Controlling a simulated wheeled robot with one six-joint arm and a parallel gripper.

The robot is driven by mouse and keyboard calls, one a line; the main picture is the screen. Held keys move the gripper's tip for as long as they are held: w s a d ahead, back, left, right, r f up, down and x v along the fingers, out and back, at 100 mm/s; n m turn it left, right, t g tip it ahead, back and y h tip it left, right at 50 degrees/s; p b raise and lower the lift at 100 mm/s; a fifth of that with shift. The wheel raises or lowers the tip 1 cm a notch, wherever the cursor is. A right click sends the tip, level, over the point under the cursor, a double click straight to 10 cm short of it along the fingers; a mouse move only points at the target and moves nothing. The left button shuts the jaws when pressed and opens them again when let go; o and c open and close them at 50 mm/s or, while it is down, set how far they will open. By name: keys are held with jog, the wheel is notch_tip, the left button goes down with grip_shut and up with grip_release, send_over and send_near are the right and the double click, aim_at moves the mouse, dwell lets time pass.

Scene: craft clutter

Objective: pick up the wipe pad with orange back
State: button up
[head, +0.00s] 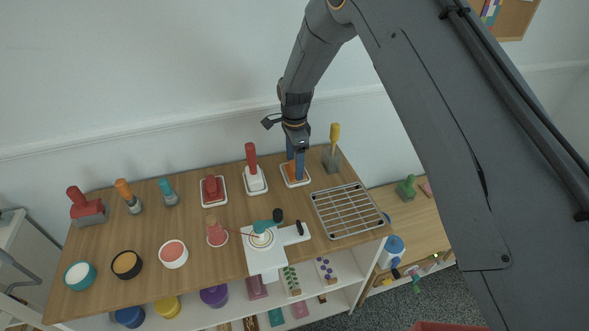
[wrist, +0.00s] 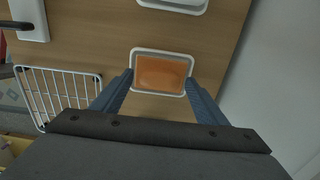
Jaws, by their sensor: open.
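The wipe pad with orange back (wrist: 162,73) lies in a shallow white-rimmed tray (wrist: 162,51), roughly centred between my fingers in the wrist view. In the head view the orange pad (head: 290,171) and its tray (head: 294,185) are near the back right of the wooden table, partly hidden by my blue fingers. My gripper (head: 296,172) points down over the tray. In the wrist view my gripper (wrist: 159,82) is open, with one finger at each side of the pad. I cannot tell the exact height of the fingertips above it.
A yellow-handled scraper (head: 334,148) stands close on the right of the tray. A red-handled tool in a white tray (head: 253,187) stands on the left. A wire rack (head: 347,211) lies in front. A red block (head: 211,188) sits in another tray. Bare wood separates them.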

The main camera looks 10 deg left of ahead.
jog(key=shift+f, duration=0.3)
jog(key=c, duration=1.2)
jog(key=shift+o, duration=0.2)
jog(key=shift+r, duration=0.1)
